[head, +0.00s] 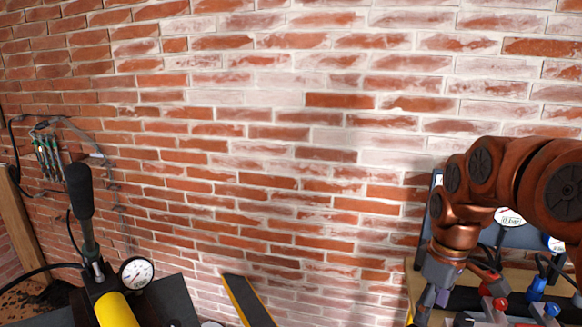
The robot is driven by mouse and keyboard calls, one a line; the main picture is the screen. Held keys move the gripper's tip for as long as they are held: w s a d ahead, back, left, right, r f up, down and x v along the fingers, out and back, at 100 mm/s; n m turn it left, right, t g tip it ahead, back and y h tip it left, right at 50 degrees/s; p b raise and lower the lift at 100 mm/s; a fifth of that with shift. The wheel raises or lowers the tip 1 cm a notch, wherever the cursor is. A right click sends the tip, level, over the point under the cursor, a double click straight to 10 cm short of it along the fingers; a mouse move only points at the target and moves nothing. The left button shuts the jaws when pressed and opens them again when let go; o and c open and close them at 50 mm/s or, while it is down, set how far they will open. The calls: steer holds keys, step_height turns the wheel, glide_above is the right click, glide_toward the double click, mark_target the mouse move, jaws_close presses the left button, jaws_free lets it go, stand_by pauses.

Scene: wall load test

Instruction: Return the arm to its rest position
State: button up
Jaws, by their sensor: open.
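My copper-coloured arm comes in from the right edge and bends down toward the lower right. My gripper (428,303) hangs below the wrist, pointing down at the bottom of the head view. It is small and partly cut off by the lower edge, but it is open. I see nothing held in it. It is in front of the left part of a workbench (413,282) with gauges and valves; I cannot tell whether it touches anything there.
A brick wall (270,160) fills the background. A hand pump with a black handle (79,190), a gauge (137,273) and a yellow cylinder (116,310) stands lower left. A black and yellow bar (247,301) is at bottom centre. Cables (60,125) hang at left. Red and blue valves (500,304) are lower right.

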steer(key=s+a+f+m, duration=0.1)
steer(key=s+a+m, duration=0.1)
steer(key=s, duration=0.6)
steer(key=s+a+f+m+g+p, duration=0.1)
steer(key=s+a+f+m, duration=0.1)
steer(key=s, duration=0.6)
steer(key=s+a+f+m+p, duration=0.1)
steer(key=s+a+m, duration=0.2)
steer(key=s, duration=0.5)
steer(key=shift+a+f+m+g, duration=0.3)
steer(key=shift+a, duration=0.6)
steer(key=shift+c, duration=0.2)
stand_by(0.4)
